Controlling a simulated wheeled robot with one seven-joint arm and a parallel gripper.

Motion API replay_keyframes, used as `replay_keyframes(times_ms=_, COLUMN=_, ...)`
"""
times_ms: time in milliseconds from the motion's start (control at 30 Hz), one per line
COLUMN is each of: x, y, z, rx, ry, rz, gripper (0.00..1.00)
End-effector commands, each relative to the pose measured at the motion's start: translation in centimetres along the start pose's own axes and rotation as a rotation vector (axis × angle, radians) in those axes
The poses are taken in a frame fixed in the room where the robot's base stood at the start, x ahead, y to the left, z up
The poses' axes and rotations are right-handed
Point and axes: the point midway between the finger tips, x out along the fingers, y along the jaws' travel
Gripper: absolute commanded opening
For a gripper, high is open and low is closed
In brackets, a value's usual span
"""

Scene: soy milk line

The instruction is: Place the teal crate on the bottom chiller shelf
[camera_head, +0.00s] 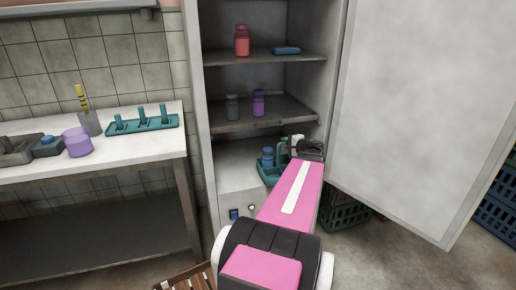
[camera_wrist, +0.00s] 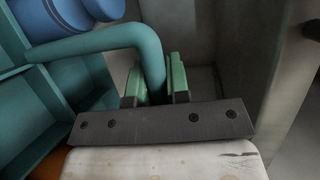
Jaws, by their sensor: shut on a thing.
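The teal crate (camera_head: 268,176) is in the lower part of the open chiller, with blue bottles (camera_head: 267,157) in it. It is partly hidden behind my pink arm in the head view. In the wrist view the teal crate (camera_wrist: 88,70) fills the left side, with its handle bar bending down between my fingers. My gripper (camera_wrist: 161,83) has its green fingers shut on that handle. A blue bottle (camera_wrist: 62,18) lies in the crate at the top left. The bottom chiller shelf (camera_head: 235,165) is pale and bare left of the crate. I cannot tell whether the crate touches it.
The chiller door (camera_head: 425,100) stands wide open at right. A middle shelf (camera_head: 235,121) with two bottles is above the crate. A counter (camera_head: 95,165) stands at left. Dark green crates (camera_head: 345,214) are on the floor below the door.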

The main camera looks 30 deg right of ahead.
Motion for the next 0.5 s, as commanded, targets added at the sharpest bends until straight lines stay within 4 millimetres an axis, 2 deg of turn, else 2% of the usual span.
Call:
replay_keyframes(times_ms=167, x=2.5, y=-0.5, z=-0.1, rx=0.000, ry=-0.002, rz=-0.002, gripper=0.00)
replay_keyframes(times_ms=500, x=9.2, y=-1.7, z=0.0, rx=0.000, ry=-0.003, rz=-0.002, gripper=0.00)
